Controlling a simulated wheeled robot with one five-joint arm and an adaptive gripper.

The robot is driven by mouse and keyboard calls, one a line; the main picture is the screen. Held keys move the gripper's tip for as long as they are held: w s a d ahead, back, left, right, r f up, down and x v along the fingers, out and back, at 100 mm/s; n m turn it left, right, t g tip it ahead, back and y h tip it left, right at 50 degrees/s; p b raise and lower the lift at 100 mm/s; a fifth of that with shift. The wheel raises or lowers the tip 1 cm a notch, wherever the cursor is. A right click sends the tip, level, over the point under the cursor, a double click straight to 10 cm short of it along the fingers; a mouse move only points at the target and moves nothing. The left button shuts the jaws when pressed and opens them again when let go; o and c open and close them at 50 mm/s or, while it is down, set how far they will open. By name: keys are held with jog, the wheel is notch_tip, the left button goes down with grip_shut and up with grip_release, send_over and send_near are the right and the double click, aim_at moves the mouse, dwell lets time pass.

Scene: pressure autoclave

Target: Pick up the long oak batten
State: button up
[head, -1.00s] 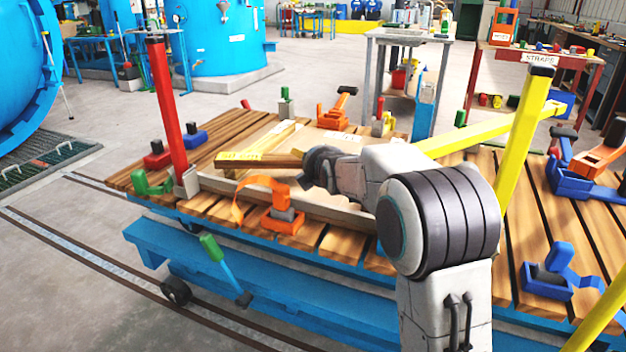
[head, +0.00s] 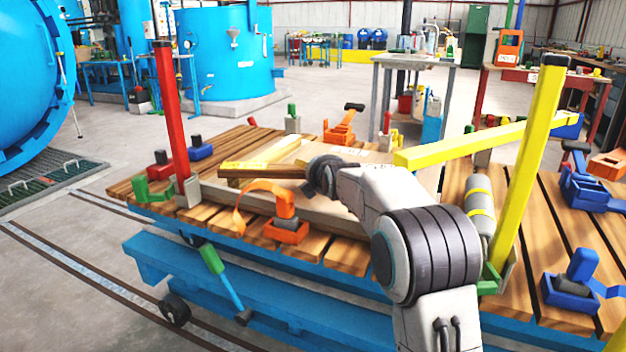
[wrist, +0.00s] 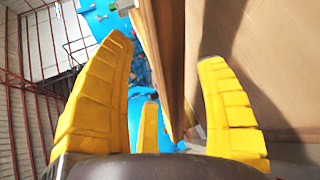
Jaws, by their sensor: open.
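A brown wooden batten (head: 268,171) with a yellow label on its left end lies over the slatted trolley deck in the head view. I cannot tell for sure that it is the long oak batten. My wrist is at its right end and hides what lies behind. In the wrist view my gripper (wrist: 165,50) is open, its yellow fingers spread. The edge of a wooden piece (wrist: 163,70) runs lengthwise between the fingers, nearer the right one, with no clear grip on it.
A long timber (head: 330,212) runs along the trolley's front, with an orange strap clamp (head: 284,225) before it. A red post (head: 170,115) stands left; a yellow post (head: 528,160) and slanted yellow bar (head: 450,145) stand right. A grey cylinder (head: 480,205) lies beside the yellow post.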

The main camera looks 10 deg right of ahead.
jog(key=shift+x, duration=1.9)
jog(key=shift+f, duration=0.1)
jog(key=c, duration=1.1)
jog(key=shift+c, duration=0.3)
